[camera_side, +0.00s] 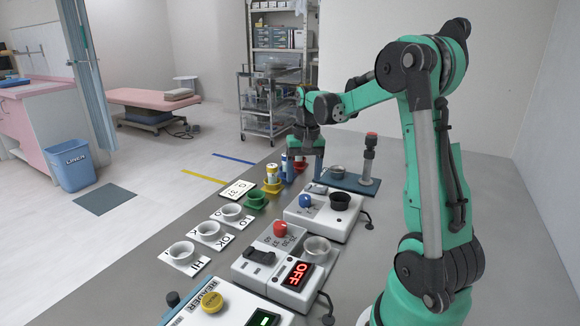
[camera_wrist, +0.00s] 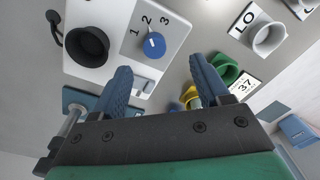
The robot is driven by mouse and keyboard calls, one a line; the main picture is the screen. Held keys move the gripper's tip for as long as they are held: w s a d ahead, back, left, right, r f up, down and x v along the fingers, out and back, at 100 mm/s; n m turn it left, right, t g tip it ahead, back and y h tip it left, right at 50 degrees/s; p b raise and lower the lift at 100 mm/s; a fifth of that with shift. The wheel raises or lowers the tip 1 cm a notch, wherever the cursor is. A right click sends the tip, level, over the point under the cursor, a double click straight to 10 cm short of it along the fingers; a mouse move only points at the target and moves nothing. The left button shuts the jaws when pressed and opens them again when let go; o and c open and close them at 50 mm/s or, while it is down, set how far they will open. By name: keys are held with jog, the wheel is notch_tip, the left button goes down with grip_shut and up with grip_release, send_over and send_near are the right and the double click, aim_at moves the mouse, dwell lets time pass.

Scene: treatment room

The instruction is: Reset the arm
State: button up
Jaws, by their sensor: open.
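My green and black arm reaches over the grey bench from the right in the side view. My gripper (camera_side: 306,152) points down over the far part of the bench, near the small bottles and the blue stand. The white device with a blue knob (camera_wrist: 152,44) marked 1, 2, 3 and a black cup (camera_wrist: 86,46) lies beyond the fingers. The same device (camera_side: 318,220) stands nearer than my gripper in the side view.
White cups on labelled cards (camera_side: 208,231) line the left edge.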

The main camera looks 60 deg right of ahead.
jog(key=a+r+n+t, duration=0.1)
jog(key=a+n+t, duration=0.2)
jog(key=a, duration=0.9)
jog(key=s+a+r+n+t, duration=0.1)
jog(key=a+n+t, duration=0.2)
jog(key=a+n, duration=0.4)
jog(key=a, duration=0.4)
jog(key=shift+s+a+r+t, duration=0.2)
jog(key=shift+a+r+t, duration=0.15)
jog(key=shift+r+t, duration=0.05)
